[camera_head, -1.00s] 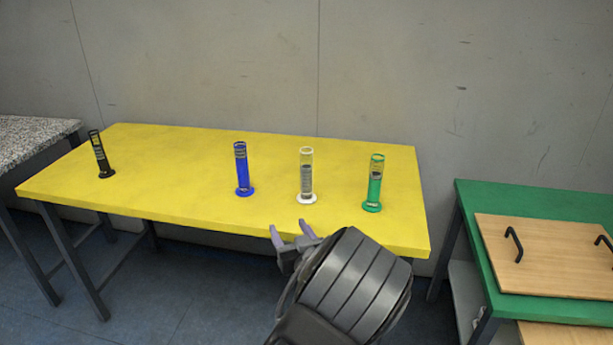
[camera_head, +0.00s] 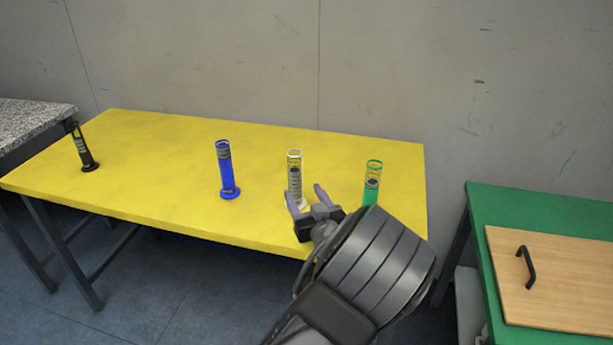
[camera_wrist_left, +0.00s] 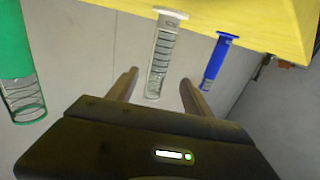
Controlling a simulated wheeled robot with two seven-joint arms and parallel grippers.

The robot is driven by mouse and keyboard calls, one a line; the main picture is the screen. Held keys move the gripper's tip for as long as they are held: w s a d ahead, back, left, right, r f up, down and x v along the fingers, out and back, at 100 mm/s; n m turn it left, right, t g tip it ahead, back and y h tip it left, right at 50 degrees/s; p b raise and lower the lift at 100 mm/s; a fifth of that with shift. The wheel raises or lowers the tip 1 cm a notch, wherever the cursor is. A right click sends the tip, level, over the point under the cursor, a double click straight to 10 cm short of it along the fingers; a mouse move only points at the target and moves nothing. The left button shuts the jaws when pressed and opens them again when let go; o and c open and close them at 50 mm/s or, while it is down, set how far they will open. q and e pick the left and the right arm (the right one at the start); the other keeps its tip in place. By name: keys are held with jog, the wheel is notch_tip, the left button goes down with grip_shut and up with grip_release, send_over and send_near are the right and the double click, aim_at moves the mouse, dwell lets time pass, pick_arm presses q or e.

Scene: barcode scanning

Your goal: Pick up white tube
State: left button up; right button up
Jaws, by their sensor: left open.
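The white tube (camera_head: 295,172) stands upright on the yellow table (camera_head: 150,150), between the blue and green tubes. My left gripper (camera_head: 305,193) is open just in front of it, its fingers pointing toward the tube and partly overlapping its lower part in the head view. In the left wrist view, which is upside down, the white tube (camera_wrist_left: 160,58) shows between the two spread fingers (camera_wrist_left: 158,82), just beyond their tips. I cannot tell whether a finger touches it. My right gripper is not in view.
A blue tube (camera_head: 226,170) stands left of the white one and a green tube (camera_head: 371,184) stands close on its right. A black tube (camera_head: 82,148) is at the far left. A green table (camera_head: 540,205) with a wooden board (camera_head: 570,280) stands at the right.

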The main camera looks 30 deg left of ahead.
aim_at(296, 179)
pick_arm(q)
jog(key=shift+w, duration=0.15)
jog(key=shift+s+r, duration=0.1)
jog(key=shift+s, duration=0.15)
jog(key=shift+x, duration=3.5)
jog(key=shift+w, duration=0.1)
jog(key=x, duration=0.5)
jog(key=shift+w+p, duration=0.15)
jog(key=shift+p, duration=0.25)
jog(key=shift+d, duration=0.1)
jog(key=shift+c, duration=0.5)
grip_shut()
jog(key=shift+r, duration=0.1)
